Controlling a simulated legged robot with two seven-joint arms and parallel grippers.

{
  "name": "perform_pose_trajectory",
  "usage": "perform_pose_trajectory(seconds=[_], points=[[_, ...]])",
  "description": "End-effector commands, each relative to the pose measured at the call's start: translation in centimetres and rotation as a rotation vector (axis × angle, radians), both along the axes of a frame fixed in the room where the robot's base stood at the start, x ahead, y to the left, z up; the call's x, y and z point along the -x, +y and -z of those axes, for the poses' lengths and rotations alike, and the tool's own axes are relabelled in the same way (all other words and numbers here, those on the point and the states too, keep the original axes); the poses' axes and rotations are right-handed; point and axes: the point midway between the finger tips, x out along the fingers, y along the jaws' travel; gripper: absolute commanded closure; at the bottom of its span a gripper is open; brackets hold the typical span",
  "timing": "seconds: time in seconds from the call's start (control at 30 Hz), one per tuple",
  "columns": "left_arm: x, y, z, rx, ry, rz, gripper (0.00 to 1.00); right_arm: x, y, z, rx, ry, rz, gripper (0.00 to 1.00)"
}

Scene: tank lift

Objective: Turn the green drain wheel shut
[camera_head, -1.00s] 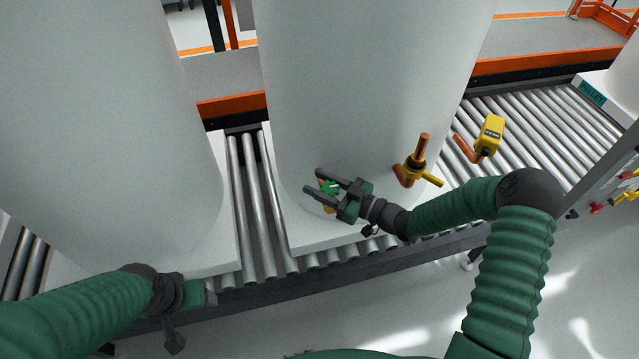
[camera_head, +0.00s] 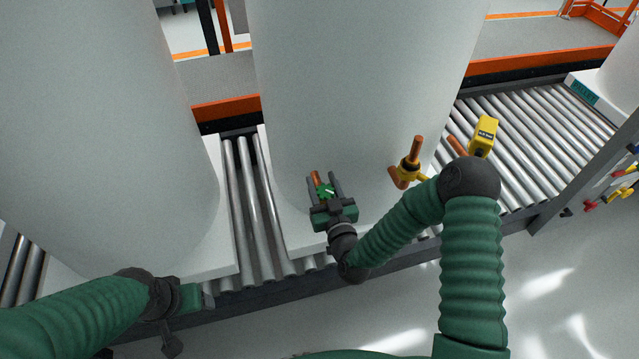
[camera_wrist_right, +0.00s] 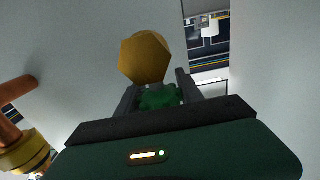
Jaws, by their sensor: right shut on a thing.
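The green drain wheel (camera_head: 326,191) sits on a short copper and brass drain fitting (camera_head: 316,178) low on the front of the middle white tank (camera_head: 350,90). My right gripper (camera_head: 325,186) is shut on the wheel, with one finger on each side of it. In the right wrist view the green wheel (camera_wrist_right: 160,97) lies between the dark fingers, below a brass hexagonal end (camera_wrist_right: 144,58). My left gripper (camera_head: 200,297) is at the lower left, in front of the left tank; its fingers do not show clearly.
A brass valve with a copper pipe (camera_head: 411,166) stands out from the tank right of my right gripper. A yellow device (camera_head: 484,136) is farther right. Roller conveyor (camera_head: 540,120) runs under the tank pallets. A second white tank (camera_head: 95,120) stands at left.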

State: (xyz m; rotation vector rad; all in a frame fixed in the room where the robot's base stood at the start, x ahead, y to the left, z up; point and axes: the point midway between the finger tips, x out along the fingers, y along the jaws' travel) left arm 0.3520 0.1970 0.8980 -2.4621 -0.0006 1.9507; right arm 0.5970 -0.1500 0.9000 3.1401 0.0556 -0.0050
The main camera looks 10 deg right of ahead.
Motion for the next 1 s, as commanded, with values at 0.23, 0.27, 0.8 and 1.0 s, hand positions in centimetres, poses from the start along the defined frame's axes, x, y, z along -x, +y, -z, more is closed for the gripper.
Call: perform_pose_trajectory(seconds=[0.23,0.27,0.8,1.0], points=[[0.0,0.0,-0.4,0.000,0.000,0.000,0.33,-0.1,-0.5,-0.4,-0.002,-0.009,0.230,0.97],[0.0,0.0,-0.5,0.000,0.000,0.000,0.33,-0.1,-0.5,-0.4,-0.002,-0.010,0.259,0.97],[0.0,0.0,-0.8,0.000,0.000,0.000,0.33,0.4,-1.9,-0.5,-0.003,-0.014,0.689,0.97],[0.0,0.0,-0.9,0.000,0.000,0.000,0.33,0.5,-2.1,-0.5,-0.003,-0.014,0.766,0.97]])
